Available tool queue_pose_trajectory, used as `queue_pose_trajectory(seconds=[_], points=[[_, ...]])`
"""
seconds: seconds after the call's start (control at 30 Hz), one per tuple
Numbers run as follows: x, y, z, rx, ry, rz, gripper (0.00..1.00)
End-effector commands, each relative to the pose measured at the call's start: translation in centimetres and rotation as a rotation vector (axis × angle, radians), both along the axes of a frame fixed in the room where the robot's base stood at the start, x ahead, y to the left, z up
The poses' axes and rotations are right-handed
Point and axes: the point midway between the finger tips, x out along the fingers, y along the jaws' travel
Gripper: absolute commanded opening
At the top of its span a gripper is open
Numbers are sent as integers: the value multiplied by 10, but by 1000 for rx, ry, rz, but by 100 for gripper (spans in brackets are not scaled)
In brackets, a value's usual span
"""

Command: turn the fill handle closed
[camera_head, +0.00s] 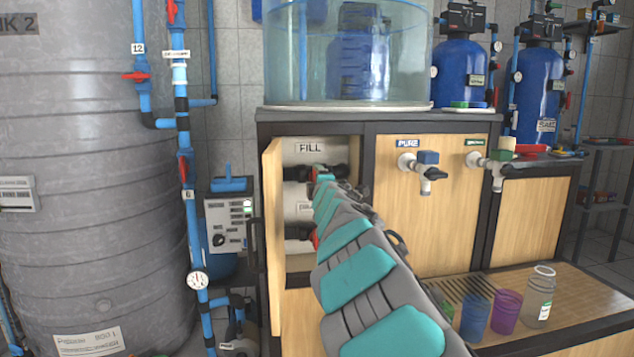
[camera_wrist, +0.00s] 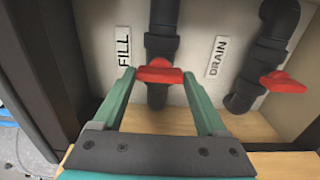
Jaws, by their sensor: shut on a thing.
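The red fill handle (camera_wrist: 159,74) sits on a dark vertical pipe beside the FILL label (camera_wrist: 124,46) in the wrist view. It lies crosswise to the pipe. My gripper (camera_wrist: 158,80) has one green finger at each end of the handle and is shut on it.
The red drain handle (camera_wrist: 283,82) is to the right, by the DRAIN label (camera_wrist: 217,57). The open cabinet door (camera_head: 273,230) stands left of my arm. Taps (camera_head: 423,170) are to the right, above several cups on a drip counter (camera_head: 590,318).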

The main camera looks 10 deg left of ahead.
Motion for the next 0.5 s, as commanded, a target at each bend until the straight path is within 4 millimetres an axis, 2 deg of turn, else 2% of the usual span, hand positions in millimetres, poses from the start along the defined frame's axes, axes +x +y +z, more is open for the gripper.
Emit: queue_pose_trajectory(seconds=[0.03,0.23,0.5], points=[[0,-1,0,2,2,-1,76],[0,-1,0,1,0,-1,98],[0,0,0,0,0,-1,100]])
